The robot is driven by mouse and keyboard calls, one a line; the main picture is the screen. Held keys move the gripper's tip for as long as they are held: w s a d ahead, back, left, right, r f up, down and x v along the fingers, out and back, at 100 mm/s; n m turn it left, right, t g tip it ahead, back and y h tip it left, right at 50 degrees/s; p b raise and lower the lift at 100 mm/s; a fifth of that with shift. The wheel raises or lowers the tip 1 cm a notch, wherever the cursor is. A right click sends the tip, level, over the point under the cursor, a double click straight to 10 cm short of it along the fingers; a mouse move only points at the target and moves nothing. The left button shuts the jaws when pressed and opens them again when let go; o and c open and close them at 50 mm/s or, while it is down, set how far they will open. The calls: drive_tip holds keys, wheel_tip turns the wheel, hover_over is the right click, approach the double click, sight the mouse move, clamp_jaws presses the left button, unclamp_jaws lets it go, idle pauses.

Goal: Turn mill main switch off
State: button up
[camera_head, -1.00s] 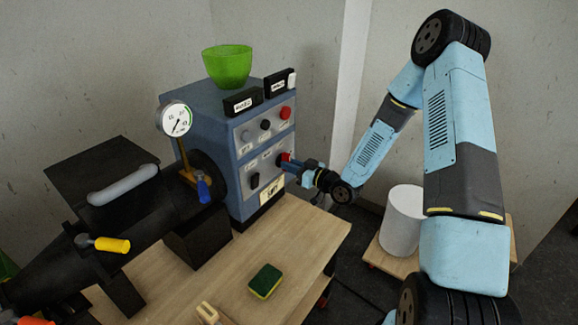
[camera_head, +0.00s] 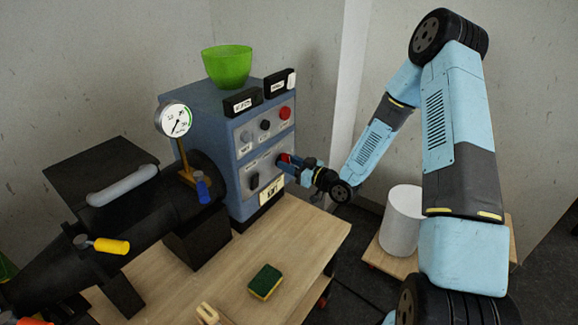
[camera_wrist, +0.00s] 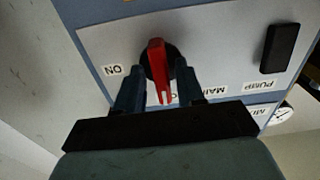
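The mill main switch is a red rotary handle (camera_wrist: 157,70) on a dark round base, on the grey panel of the blue control box (camera_head: 180,105). In the wrist view its marked end points down the picture, toward a label partly hidden by my gripper. An "ON" label (camera_wrist: 113,70) is left of it, and a "MAIN" label is to the lower right. My gripper (camera_wrist: 157,78) is open, with one finger on each side of the handle and a visible gap on both sides. In the head view my gripper (camera_head: 289,168) covers part of the switch (camera_head: 284,158).
A black pump switch (camera_wrist: 281,48) is beside the main switch. A red button (camera_head: 285,113) is above. A green bowl (camera_head: 228,66) stands on the box. A sponge (camera_head: 265,281) lies on the wooden table (camera_head: 225,280). A white cylinder (camera_head: 402,222) stands right of the table.

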drive_tip(key=shift+s+d+f, duration=0.1)
drive_tip(key=shift+f, duration=0.05)
drive_tip(key=v, duration=1.3)
drive_tip(key=shift+s+d, duration=0.2)
drive_tip(key=shift+w, duration=0.1)
